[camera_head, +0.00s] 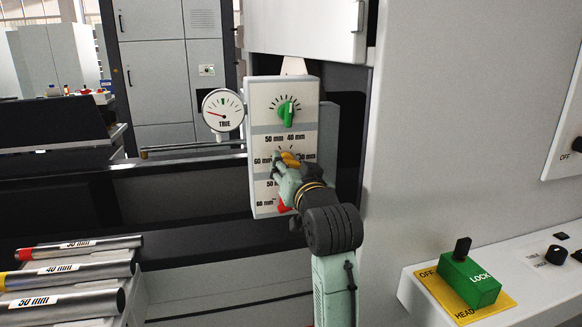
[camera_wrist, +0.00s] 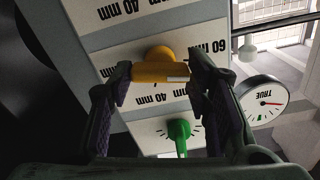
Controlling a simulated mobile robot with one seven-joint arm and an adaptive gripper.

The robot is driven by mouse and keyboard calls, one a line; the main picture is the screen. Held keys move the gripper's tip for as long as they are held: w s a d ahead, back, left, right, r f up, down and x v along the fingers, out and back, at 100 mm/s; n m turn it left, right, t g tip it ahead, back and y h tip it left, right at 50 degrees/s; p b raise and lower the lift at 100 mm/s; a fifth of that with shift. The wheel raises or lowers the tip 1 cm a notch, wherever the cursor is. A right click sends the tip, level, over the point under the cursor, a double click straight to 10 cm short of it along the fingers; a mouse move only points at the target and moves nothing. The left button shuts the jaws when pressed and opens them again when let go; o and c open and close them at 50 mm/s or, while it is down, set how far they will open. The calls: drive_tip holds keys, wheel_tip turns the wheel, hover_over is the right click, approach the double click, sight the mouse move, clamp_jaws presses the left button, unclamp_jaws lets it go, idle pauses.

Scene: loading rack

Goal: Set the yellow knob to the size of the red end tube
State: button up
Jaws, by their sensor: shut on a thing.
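The yellow knob (camera_head: 290,159) is the middle dial on the upright panel (camera_head: 256,130), with size labels from 30 mm to 60 mm around it. My gripper (camera_head: 284,164) is at this knob and hides part of it. In the wrist view, the fingers of my gripper (camera_wrist: 162,74) are shut on the two ends of the yellow knob's bar (camera_wrist: 150,73). The bar's white mark lies at its right end, on the side of the 60 mm label. The red end tube (camera_head: 95,246) lies at the lower left; its label appears to read 30 mm.
A green knob (camera_head: 288,112) sits above and a partly hidden red knob (camera_head: 283,207) below. A round TRUE gauge (camera_head: 222,110) stands left of the panel. A yellow end tube (camera_head: 70,273) and a 50 mm tube (camera_head: 80,303) lie nearby.

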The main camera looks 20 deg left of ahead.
drive_tip(key=shift+c, duration=1.1)
